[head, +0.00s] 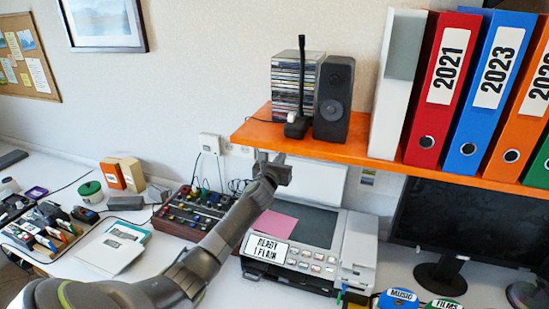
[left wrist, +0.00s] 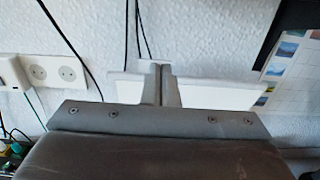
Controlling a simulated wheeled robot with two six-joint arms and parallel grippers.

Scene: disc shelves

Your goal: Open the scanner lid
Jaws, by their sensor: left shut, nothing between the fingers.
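The scanner (head: 347,249) stands on the white desk below the orange shelf. Its white lid (head: 318,182) is raised and stands upright at the back. The dark glass (head: 312,226) is uncovered, with a pink sheet (head: 274,224) on its left part. My left gripper (head: 272,160) is shut and empty at the upper left of the lid, just under the shelf. The lid's white edge also shows in the left wrist view (left wrist: 208,96), behind the shut fingers (left wrist: 160,76). I cannot tell whether they touch it. My right gripper is not in view.
The orange shelf (head: 300,146) hangs close above the gripper, bearing a speaker (head: 333,98), disc cases and binders. A mixer (head: 190,212) lies left of the scanner. A monitor (head: 462,222) stands at right. A wall socket (left wrist: 55,75) is behind.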

